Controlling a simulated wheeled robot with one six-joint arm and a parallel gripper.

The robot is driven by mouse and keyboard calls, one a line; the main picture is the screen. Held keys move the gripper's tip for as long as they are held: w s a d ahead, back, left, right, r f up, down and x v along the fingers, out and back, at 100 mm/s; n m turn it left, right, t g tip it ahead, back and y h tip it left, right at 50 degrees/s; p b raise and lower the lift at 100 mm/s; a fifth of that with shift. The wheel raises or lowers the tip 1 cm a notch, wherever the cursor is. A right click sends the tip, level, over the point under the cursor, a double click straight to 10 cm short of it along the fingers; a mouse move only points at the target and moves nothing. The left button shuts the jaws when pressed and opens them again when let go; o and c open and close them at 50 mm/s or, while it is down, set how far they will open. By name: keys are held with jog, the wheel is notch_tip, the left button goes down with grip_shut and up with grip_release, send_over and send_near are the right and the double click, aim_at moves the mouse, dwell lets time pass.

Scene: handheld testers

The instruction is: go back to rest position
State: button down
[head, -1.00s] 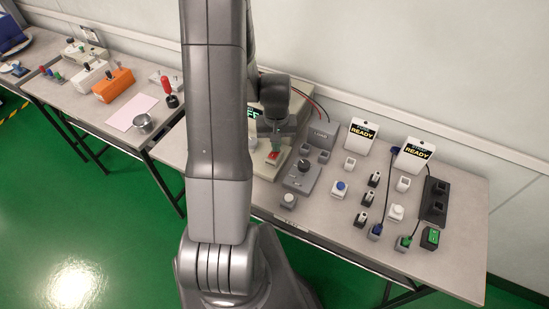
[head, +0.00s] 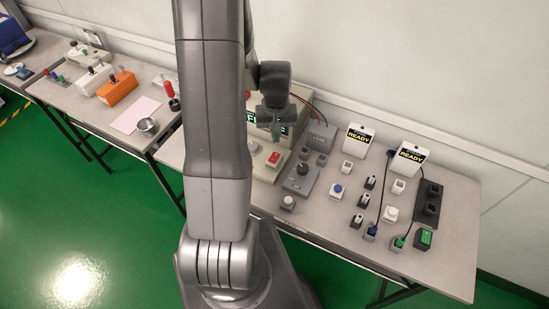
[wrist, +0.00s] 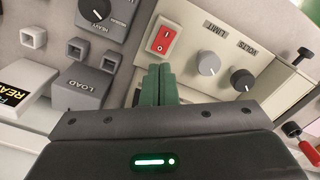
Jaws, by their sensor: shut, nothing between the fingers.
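My gripper (head: 275,133) is shut and empty in the head view, held above the beige tester with a green-lit display (head: 252,117). In the wrist view the green fingertips of my gripper (wrist: 158,84) are together, just below the red rocker switch (wrist: 164,39) in the picture. The switch also shows in the head view (head: 273,158), clear of the fingers. My arm hides part of the tester in the head view.
A grey box with a black knob (head: 301,169) stands beside the tester. Ready signs (head: 359,138), buttons and several small holders fill the right of the table (head: 440,270). Another table at left holds an orange tester (head: 118,88). The green floor in front is clear.

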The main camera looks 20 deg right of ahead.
aim_at(276, 154)
jog(key=shift+r, duration=0.1)
dwell(0.3)
notch_tip(276, 154, down, 7)
jog(key=b, duration=0.5)
jog(key=shift+r, duration=0.1)
jog(key=shift+r+p, duration=0.15)
jog(key=shift+p, duration=0.15)
